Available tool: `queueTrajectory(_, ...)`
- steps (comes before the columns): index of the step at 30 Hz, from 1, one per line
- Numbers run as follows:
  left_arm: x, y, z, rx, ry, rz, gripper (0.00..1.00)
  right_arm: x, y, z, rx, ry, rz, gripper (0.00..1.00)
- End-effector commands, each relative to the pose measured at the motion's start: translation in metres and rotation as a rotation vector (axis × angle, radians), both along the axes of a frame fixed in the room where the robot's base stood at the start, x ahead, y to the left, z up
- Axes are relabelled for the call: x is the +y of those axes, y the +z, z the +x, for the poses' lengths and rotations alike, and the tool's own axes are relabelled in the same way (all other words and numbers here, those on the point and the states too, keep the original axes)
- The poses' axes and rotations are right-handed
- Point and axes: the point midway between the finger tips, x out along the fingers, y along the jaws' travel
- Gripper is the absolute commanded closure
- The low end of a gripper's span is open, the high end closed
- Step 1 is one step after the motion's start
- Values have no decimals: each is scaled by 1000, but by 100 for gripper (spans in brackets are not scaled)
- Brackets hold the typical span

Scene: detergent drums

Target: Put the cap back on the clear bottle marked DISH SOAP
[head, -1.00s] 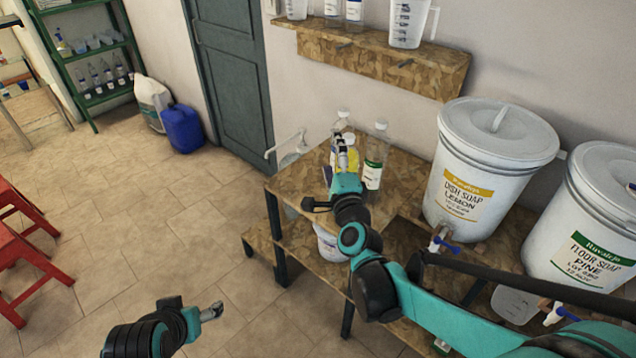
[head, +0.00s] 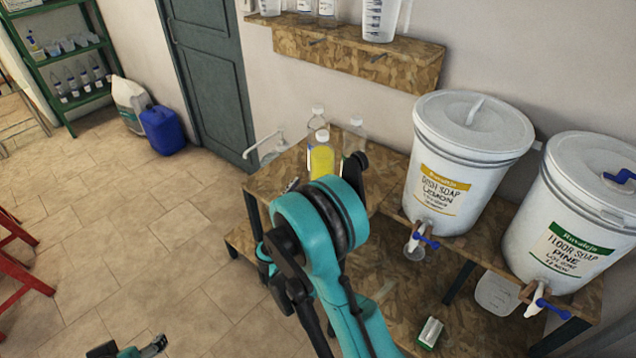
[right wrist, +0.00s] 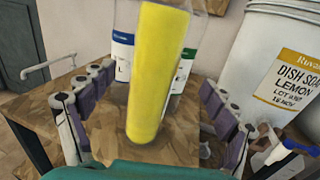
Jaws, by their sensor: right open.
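A clear bottle of yellow liquid (head: 321,162) stands upright on the wooden bench (head: 262,187). It also shows in the right wrist view (right wrist: 158,70), where its top is cut off. Its white top shows in the head view; no DISH SOAP mark is readable. My right gripper (right wrist: 155,88) is open, its fingers to either side of the yellow bottle in the picture; contact cannot be told. In the head view my right arm hides most of this gripper. My left gripper (head: 155,345) is partly cut off at the bottom edge. I cannot make out a loose cap.
Two clear bottles (head: 317,122) (head: 356,135) stand behind the yellow one; blue and green labels show behind it in the wrist view. White drums marked DISH SOAP LEMON (head: 462,165) and FLOOR SOAP PINE (head: 570,215) stand right. A wall shelf (head: 355,62) hangs above.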

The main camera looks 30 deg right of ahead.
Motion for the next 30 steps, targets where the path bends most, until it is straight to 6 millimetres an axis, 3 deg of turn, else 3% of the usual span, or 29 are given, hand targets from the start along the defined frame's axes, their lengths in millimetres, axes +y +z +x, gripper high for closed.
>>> queueTrajectory(12, 0, -5, 0, 0, 0, 0, 26, -21, 0, 16, 2, -1, -3, 13)
queueTrajectory(20, 0, -5, 0, 0, 0, 0, 26, -21, 1, 17, 1, 1, -3, 13)
queueTrajectory(30, 0, -19, 0, 0, 0, 0, 26, -53, 3, 48, 1, 0, -3, 13)
